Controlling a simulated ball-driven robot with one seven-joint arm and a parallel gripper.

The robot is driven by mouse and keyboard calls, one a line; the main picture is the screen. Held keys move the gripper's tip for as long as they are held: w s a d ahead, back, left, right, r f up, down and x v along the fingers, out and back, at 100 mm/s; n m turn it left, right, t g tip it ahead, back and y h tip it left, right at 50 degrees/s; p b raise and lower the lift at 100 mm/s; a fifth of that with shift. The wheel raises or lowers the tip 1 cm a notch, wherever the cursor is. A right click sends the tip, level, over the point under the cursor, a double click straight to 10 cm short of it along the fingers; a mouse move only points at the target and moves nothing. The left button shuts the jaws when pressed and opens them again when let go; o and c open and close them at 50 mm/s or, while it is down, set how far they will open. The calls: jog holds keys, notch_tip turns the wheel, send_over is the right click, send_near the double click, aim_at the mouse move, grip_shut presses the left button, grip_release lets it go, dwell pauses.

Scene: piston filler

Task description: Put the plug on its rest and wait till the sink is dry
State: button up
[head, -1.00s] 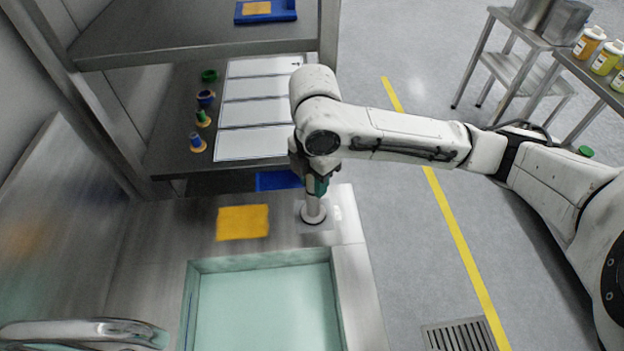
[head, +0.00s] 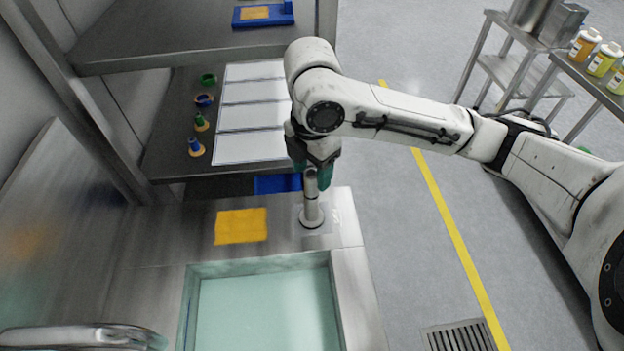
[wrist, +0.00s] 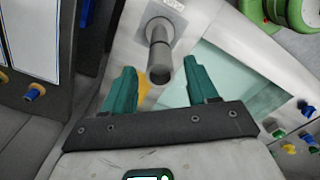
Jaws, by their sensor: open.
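The plug (head: 312,208), a pale grey post on a round dark-rimmed base, stands upright on a light square rest (head: 338,219) on the counter at the sink's far right corner. In the wrist view the plug (wrist: 158,60) shows between and beyond the fingers.
A yellow cloth (head: 241,226) lies on the counter left of the plug. A curved metal tap (head: 80,335) is at the lower left. Shelves (head: 185,50) stand beyond, with white panels and small coloured fittings. A floor drain (head: 460,336) lies right of the sink.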

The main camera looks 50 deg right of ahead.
notch_tip(320, 180, up, 7)
jog(key=shift+r, duration=0.15)
jog(key=shift+s, duration=0.1)
dwell(0.8)
